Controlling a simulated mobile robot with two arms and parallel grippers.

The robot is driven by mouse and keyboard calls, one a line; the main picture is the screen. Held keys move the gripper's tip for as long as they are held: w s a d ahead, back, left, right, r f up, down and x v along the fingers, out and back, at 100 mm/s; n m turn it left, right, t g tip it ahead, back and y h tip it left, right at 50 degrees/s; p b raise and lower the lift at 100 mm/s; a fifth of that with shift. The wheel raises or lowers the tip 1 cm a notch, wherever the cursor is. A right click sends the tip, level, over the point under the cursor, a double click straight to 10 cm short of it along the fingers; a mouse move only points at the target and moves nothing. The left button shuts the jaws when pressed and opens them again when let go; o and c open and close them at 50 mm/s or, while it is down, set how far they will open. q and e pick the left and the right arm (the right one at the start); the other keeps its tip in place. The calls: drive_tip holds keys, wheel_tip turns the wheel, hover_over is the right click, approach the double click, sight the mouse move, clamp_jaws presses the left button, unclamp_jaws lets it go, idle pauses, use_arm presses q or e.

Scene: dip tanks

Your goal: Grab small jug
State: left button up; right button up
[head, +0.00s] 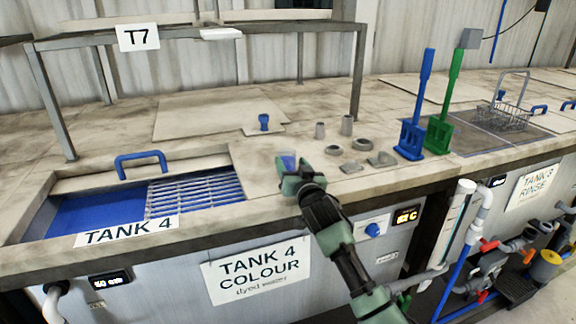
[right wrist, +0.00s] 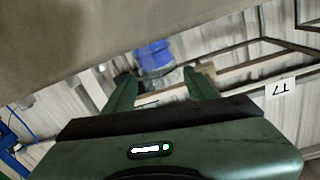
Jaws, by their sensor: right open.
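A small jug (head: 287,160), clear with blue in it, stands on the worktop behind the front edge, to the right of the Tank 4 opening. My right gripper (head: 298,178) is open just in front of it and hides its lower part. In the right wrist view, a blue shape that looks like the jug (right wrist: 153,56) shows between and beyond the two spread fingertips (right wrist: 158,76). I cannot tell whether the fingers touch it. My left gripper is not in view.
Several small grey rings and cylinders (head: 362,145) lie to the right of the jug. Blue (head: 411,140) and green (head: 438,135) holders stand farther right. A blue stopper (head: 264,122) stands behind. A wire basket (head: 505,117) is at the far right.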

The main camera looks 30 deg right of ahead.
clamp_jaws()
drive_tip(key=shift+f, duration=0.1)
idle(1.2)
